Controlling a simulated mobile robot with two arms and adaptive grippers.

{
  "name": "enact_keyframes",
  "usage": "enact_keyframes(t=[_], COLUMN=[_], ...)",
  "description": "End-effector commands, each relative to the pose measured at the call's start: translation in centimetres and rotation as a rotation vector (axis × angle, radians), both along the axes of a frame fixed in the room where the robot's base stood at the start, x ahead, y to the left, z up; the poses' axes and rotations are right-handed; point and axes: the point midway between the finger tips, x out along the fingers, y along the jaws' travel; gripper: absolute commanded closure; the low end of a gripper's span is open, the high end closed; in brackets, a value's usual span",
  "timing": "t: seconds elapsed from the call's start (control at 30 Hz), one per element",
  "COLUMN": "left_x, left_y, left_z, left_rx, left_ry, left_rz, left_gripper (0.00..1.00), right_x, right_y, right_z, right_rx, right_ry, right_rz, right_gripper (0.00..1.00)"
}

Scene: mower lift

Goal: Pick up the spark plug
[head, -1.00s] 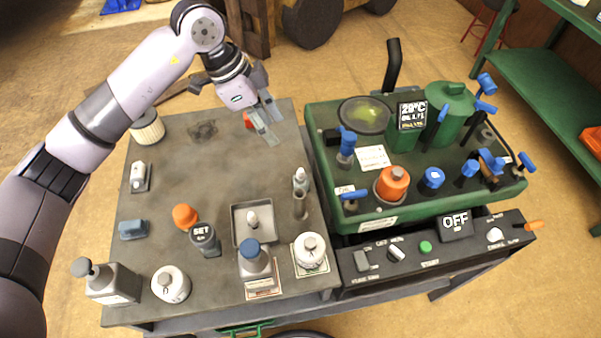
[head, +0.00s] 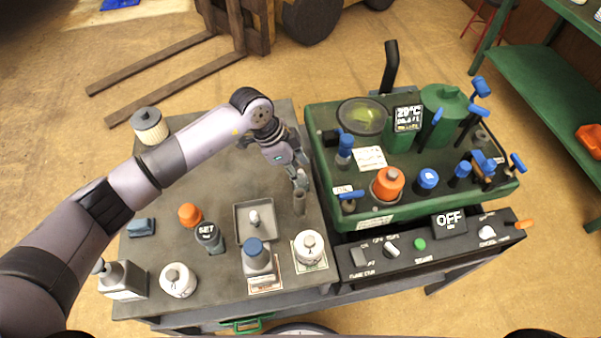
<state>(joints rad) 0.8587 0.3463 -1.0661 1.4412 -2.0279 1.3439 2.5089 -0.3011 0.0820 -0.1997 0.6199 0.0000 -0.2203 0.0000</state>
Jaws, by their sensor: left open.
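My left gripper (head: 299,178) is open at the right side of the grey workbench (head: 190,265), pointing down. Its fingertips are at a small pale upright piece that looks like the spark plug, just behind a dark grey cylinder (head: 299,203). The fingers largely cover this piece, and I cannot tell whether they touch it. Another small pale upright piece (head: 254,219) stands in a square grey tray (head: 268,236). My right gripper is not in view.
The green machine (head: 335,205) with blue handles and an orange cap (head: 388,184) stands close to the right. Bottles, including a blue-capped one (head: 257,258), line the front. A filter (head: 149,126) stands at the back left. The bench's back middle looks clear.

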Motion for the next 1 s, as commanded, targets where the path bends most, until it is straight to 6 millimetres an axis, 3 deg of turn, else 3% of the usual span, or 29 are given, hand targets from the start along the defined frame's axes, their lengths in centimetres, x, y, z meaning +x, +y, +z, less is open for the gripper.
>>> enact_keyframes(t=[0.17,0.4,1.0], left_x=[0.1,0.1,0.1], left_y=[-0.7,-0.7,-0.7], left_z=[-1.5,-1.6,-1.5], left_rx=[0.0,0.0,-0.001], left_ry=[0.0,-0.001,-0.001], left_rz=[0.0,-0.001,-0.001], left_gripper=[0.59,0.6,1.0], right_x=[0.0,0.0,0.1], right_y=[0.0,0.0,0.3], right_z=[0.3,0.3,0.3], right_rx=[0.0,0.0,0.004], right_ry=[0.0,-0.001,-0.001], right_rz=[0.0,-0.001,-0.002], right_gripper=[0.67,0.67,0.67])
